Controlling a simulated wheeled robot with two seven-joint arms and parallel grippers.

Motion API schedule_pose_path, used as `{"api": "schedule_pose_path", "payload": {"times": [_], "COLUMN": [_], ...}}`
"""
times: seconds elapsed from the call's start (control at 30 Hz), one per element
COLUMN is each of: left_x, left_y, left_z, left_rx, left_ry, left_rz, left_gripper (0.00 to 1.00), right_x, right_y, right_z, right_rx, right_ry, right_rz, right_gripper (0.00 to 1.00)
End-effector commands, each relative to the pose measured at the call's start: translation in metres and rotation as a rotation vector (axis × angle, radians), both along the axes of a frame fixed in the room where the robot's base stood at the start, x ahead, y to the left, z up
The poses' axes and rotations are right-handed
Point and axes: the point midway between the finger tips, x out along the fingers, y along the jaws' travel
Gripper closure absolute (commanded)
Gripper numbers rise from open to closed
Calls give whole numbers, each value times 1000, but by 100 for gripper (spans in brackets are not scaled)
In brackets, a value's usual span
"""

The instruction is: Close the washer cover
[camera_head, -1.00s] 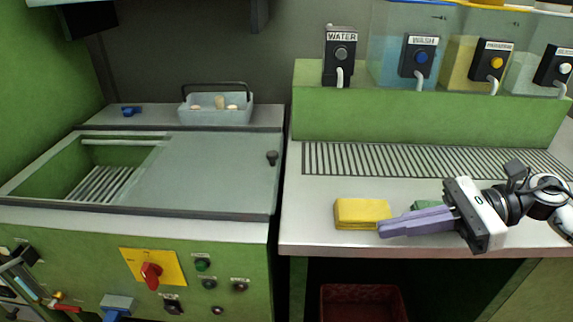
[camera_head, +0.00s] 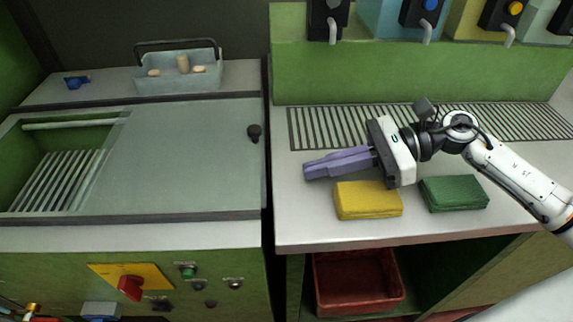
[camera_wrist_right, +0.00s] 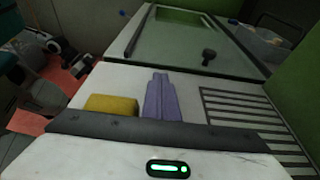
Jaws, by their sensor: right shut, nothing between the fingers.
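The washer cover (camera_head: 180,160) is a flat, see-through grey panel lying over the right part of the green washer. An opening with a slatted rack (camera_head: 60,178) shows uncovered to its left. A black knob (camera_head: 254,132) stands on the cover's right end; it also shows in the right wrist view (camera_wrist_right: 208,55). My right gripper (camera_head: 306,170) is shut and empty over the counter, its purple fingers pointing left, right of the knob and apart from it. In the right wrist view, a black and white part at the upper left seems to be my left arm; its fingers cannot be made out.
A yellow sponge (camera_head: 368,201) and a green sponge (camera_head: 454,194) lie on the counter near the right gripper. A grey basket (camera_head: 180,78) with corks and a blue object (camera_head: 77,82) stand behind the cover. Dispensers with taps line the back right. A red crate (camera_head: 357,284) sits below.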

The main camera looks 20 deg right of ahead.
Motion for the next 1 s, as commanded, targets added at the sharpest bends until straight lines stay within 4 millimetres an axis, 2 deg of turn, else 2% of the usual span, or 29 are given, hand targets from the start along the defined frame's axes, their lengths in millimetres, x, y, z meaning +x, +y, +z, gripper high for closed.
{"api": "schedule_pose_path", "payload": {"times": [0.1, 0.33, 0.5, 1.0], "left_x": [-1, 0, 0, 4], "left_y": [1, 2, 3, 5], "left_z": [3, 12, 11, 13], "left_rx": [0, -4, -2, 2], "left_ry": [4, -6, -4, -9], "left_rz": [2, 8, 10, 9], "left_gripper": [100, 100, 100, 100], "right_x": [7, 16, 17, 17], "right_y": [23, 52, 59, 61], "right_z": [-4, -5, -6, -7], "right_rx": [4, 2, 0, -1], "right_ry": [-1, -2, 1, 0], "right_rz": [2, -1, -1, -15], "right_gripper": [100, 100, 100, 100]}}
